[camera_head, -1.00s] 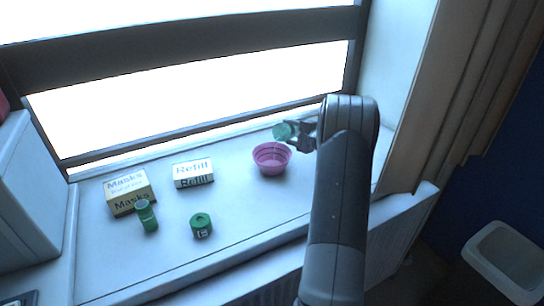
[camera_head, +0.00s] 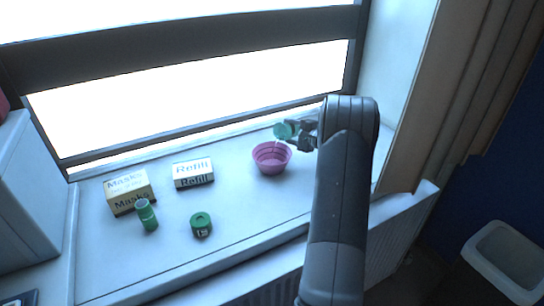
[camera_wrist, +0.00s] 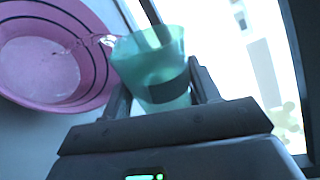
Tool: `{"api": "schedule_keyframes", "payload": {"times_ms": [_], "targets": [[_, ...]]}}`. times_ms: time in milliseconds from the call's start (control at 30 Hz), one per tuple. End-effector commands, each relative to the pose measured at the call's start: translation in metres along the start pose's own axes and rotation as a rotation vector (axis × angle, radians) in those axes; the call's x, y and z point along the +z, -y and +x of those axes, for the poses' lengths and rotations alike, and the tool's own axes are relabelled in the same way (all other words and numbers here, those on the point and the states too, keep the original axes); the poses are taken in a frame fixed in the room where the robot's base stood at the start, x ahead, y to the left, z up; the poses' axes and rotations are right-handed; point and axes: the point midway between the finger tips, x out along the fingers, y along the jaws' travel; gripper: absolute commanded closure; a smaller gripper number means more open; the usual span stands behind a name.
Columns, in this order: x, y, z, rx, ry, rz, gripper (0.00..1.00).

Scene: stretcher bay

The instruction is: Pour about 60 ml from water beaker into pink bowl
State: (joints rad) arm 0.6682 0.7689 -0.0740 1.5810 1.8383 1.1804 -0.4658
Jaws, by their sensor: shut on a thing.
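The pink bowl (camera_head: 271,158) stands on the white sill near the window; dark rings line its inside. In the wrist view the pink bowl (camera_wrist: 60,62) is at the upper left, with clear liquid in its bottom. My gripper (camera_head: 303,135) is shut on the teal water beaker (camera_head: 284,130), right of and above the bowl. The wrist view shows the beaker (camera_wrist: 150,62) between the fingers, tilted toward the bowl. A clear stream of water leaves its lip and falls into the bowl. The level left in the beaker cannot be read.
A masks box (camera_head: 129,192), a refill box (camera_head: 193,173), a green bottle (camera_head: 147,214) and a green roll-shaped item (camera_head: 201,225) stand left of the bowl. The window frame (camera_head: 210,135) runs close behind.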

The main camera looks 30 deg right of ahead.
Motion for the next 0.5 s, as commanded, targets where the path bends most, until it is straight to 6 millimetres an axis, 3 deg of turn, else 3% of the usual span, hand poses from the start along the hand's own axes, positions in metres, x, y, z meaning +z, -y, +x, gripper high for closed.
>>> {"api": "schedule_keyframes", "payload": {"times_ms": [133, 500], "targets": [[-0.001, 0.004, -0.001, -0.002, 0.027, 0.179, 0.7], [-0.004, -0.004, 0.001, -0.003, 0.053, 0.351, 0.7]]}}
